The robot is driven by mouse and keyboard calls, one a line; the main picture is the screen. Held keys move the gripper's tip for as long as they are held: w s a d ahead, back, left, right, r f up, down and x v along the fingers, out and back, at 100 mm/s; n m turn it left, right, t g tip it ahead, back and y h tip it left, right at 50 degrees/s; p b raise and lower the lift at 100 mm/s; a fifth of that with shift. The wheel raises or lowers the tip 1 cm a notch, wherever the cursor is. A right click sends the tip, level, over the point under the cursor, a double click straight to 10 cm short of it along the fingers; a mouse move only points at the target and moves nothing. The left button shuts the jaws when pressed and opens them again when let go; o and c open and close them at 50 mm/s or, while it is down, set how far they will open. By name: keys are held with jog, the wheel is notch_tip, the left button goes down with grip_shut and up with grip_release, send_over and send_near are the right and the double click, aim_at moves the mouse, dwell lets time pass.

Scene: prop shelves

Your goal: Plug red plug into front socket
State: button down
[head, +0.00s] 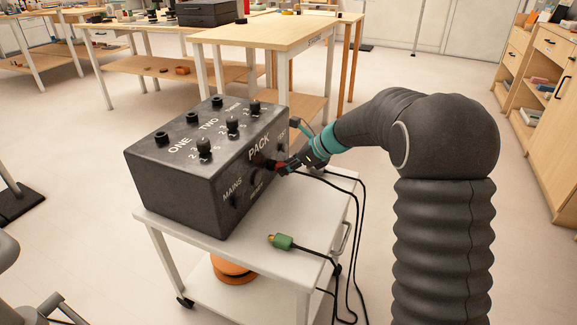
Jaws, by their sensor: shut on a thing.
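A dark box (170,195) stands on a white trolley, lettered PACK and MAINS on the face toward my arm. That face holds round sockets; the front socket (238,201) by the MAINS lettering shows as a dark ring. My gripper (287,166) is at this face, shut on the red plug (281,168). The plug points at the box just below the PACK lettering. Whether its tip touches the face or is inside a socket I cannot tell, as my fingers and the plug hide that spot.
A green plug (282,241) with a brass tip lies on the white trolley top (225,257), in front of the box. Black cables hang over the trolley's right edge. An orange thing (232,272) sits on the lower shelf. Wooden tables (265,32) stand behind.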

jog(key=shift+a, duration=0.15)
dwell(0.8)
jog(key=c, duration=0.8)
grip_release()
jog(key=shift+a, duration=0.1)
jog(key=shift+r, duration=0.1)
jog(key=v, duration=1.2)
